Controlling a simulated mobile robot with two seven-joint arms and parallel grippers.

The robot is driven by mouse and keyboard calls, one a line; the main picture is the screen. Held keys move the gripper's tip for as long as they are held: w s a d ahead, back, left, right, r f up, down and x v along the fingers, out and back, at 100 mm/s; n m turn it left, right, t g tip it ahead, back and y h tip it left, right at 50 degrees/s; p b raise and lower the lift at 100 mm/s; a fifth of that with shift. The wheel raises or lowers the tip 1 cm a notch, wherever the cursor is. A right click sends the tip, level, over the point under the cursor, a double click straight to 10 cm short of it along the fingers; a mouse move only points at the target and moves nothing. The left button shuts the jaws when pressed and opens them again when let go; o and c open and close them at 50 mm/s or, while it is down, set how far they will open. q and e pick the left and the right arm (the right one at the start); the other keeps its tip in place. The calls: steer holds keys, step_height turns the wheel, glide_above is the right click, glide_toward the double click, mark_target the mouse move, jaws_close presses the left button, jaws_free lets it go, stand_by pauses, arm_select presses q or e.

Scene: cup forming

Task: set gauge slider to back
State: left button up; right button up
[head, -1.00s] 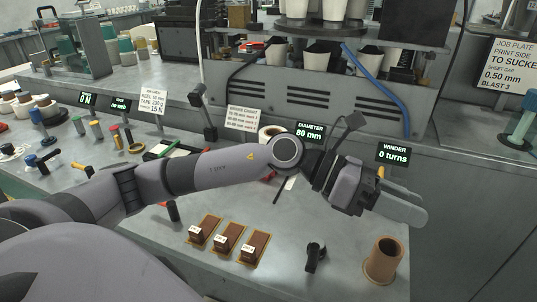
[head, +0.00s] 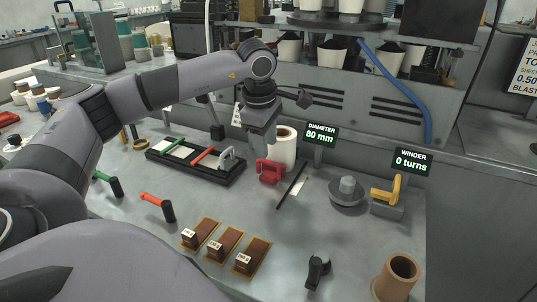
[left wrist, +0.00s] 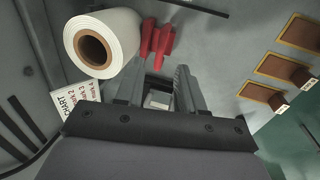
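A red block-like piece (head: 269,171), which looks like the gauge slider, sits on the bench in front of the white paper roll (head: 284,148), near the "DIAMETER 80 mm" display (head: 321,134). In the left wrist view the red piece (left wrist: 156,42) lies just beyond the fingertips, beside the roll (left wrist: 102,42). My left gripper (head: 262,150) points down above and behind the red piece in the head view. In the left wrist view its fingers (left wrist: 162,82) are apart, with no red between them. My right gripper is not in view.
A thin black rod (head: 291,187) and white strip lie right of the red piece. A black tray (head: 196,161) with coloured handles is to the left. A grey round fixture (head: 346,192) and yellow crank (head: 386,191) stand right. Brown blocks (head: 225,245) lie in front.

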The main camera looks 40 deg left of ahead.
mark_target(268, 161)
arm_select(q)
steer(key=shift+w+a+f, duration=0.1)
steer(key=shift+w+f, duration=0.1)
steer(key=shift+f, duration=0.9)
steer(key=shift+w+f, duration=0.2)
steer(key=shift+f, duration=0.85)
